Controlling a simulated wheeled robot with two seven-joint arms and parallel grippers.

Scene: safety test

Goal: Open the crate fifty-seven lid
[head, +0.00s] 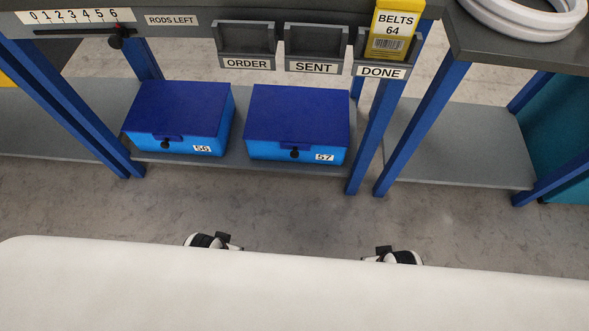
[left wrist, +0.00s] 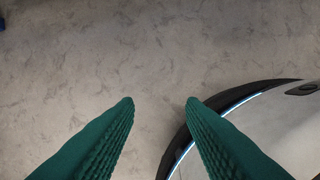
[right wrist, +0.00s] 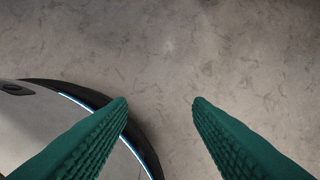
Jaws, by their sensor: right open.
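Crate fifty-seven (head: 275,148) is a light blue box with a dark blue lid (head: 297,112), shut, on the grey lower shelf in the head view. It has a black knob (head: 295,153) on its front and a "57" label at the front right. My left gripper (left wrist: 160,103) shows green ridged fingers apart, with nothing between them, above the floor. My right gripper (right wrist: 159,102) also has its green fingers apart and empty above the floor. In the head view only small parts of my arms show at the body's edge; both grippers' fingers are hidden there.
A similar crate "56" (head: 180,143), also shut, stands left of crate fifty-seven with a narrow gap. Blue legs (head: 370,140) flank the shelf (head: 240,158). Above hang the ORDER (head: 246,45), SENT (head: 314,50) and DONE (head: 380,68) holders; a yellow BELTS 64 card (head: 392,28) is in DONE.

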